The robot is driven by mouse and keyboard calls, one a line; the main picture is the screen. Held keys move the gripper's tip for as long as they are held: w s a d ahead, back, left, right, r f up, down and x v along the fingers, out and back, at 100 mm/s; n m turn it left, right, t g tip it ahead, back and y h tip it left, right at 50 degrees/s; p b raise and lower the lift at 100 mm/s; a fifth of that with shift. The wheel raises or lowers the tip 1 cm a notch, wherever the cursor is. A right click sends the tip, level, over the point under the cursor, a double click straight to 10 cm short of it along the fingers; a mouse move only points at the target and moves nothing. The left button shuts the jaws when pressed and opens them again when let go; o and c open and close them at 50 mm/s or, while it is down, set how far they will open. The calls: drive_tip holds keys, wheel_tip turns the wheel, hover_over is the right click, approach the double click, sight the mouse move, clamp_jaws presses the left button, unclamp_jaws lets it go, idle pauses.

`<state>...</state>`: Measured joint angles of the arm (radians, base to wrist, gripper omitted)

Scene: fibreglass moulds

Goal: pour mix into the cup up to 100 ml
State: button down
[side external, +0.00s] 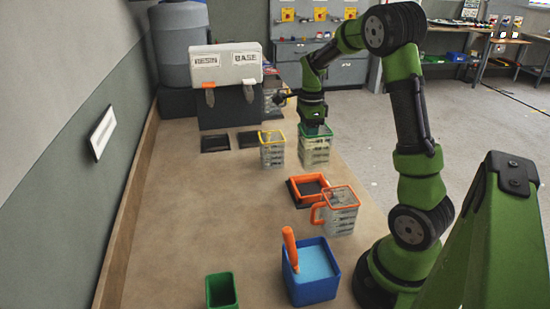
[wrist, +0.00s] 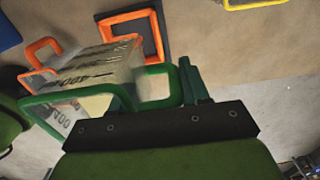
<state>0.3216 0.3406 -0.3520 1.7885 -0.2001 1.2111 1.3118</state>
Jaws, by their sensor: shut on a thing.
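In the wrist view the jug's green rim and handle (wrist: 157,106) lie at my gripper's fingers (wrist: 155,88). A yellow-rimmed clear container (side external: 272,150) stands just left of it, apart. An orange-rimmed clear jug with an orange handle (side external: 340,213) stands nearer the camera. I cannot tell which vessel is the cup, and I cannot read any fill level.
An orange square frame on a dark pad (side external: 308,188) lies mid-bench. A blue tub (side external: 310,287) with light blue contents and an orange-handled tool, and a green bin (side external: 222,291), stand in front. Dispensers labelled RESIN and BASE (side external: 226,65) stand behind. The left bench is clear.

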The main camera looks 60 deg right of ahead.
wheel_tip(320, 180, up, 6)
drive_tip(key=shift+r, duration=0.25)
drive_tip(key=shift+w+r+n, duration=0.2)
drive_tip(key=shift+n, duration=0.2)
drive_tip(key=w+a+n, duration=0.2)
drive_tip(key=w+n, duration=0.5)
drive_tip(key=n, duration=1.1)
drive_tip(key=w+a+n, duration=0.3)
drive_tip(key=w+n, duration=0.4)
drive_tip(key=n, duration=1)
drive_tip(key=f, duration=0.5)
drive_tip(key=shift+d, duration=0.2)
drive_tip(key=shift+w+a+r+t+y, duration=0.2)
drive_tip(key=shift+r+t+y, duration=0.15)
drive_tip(key=shift+t+y, duration=0.35)
drive_tip(key=shift+w+a+r+t+y, duration=0.15)
drive_tip(key=shift+r+t+y, duration=0.2)
drive_tip(key=shift+t+y, duration=0.35)
